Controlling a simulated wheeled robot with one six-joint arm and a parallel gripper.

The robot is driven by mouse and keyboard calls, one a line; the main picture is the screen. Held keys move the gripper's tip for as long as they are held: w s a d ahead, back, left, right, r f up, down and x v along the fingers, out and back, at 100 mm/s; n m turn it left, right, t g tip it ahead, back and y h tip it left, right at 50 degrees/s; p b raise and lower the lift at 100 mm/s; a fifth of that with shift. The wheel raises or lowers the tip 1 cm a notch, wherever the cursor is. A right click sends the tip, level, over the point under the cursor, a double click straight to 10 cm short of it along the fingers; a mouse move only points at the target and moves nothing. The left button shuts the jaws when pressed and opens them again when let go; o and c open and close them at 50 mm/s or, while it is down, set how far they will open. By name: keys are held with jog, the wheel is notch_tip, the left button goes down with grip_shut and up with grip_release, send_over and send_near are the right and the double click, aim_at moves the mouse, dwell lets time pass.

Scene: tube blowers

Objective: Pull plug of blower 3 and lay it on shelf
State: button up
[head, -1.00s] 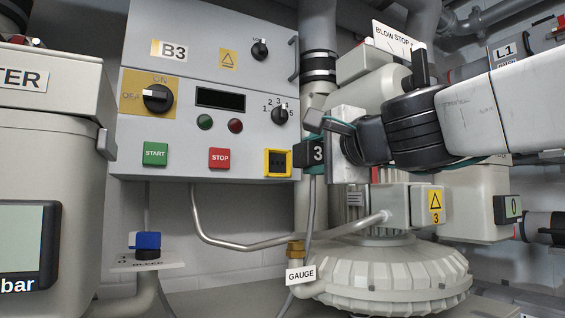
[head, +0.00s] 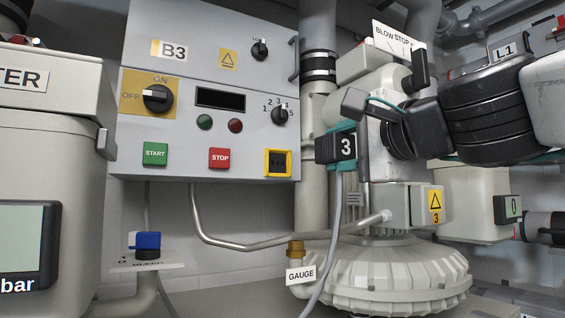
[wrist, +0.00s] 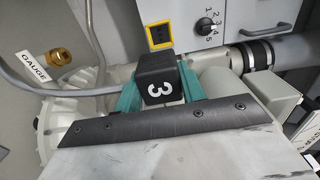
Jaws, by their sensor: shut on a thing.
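The black plug marked 3 (head: 336,148) is held in the air to the right of the B3 panel, with its grey cable hanging below. My gripper (head: 345,130) is shut on it, its teal fingers on either side. In the wrist view the plug (wrist: 160,78) sits between the two teal fingers of my gripper (wrist: 158,92). The yellow-framed socket (head: 278,163) at the panel's lower right is empty, and it also shows in the wrist view (wrist: 160,36). I cannot make out a shelf for the plug in these frames.
The B3 panel (head: 210,70) carries a rotary switch, START and STOP buttons. The ribbed blower (head: 385,275) and its yellow-labelled box (head: 402,205) stand below my arm. A brass fitting with a GAUGE tag (head: 301,274) and a bent metal conduit (head: 260,247) are close by.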

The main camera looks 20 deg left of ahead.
aim_at(346, 147)
jog(key=shift+v, duration=2.65)
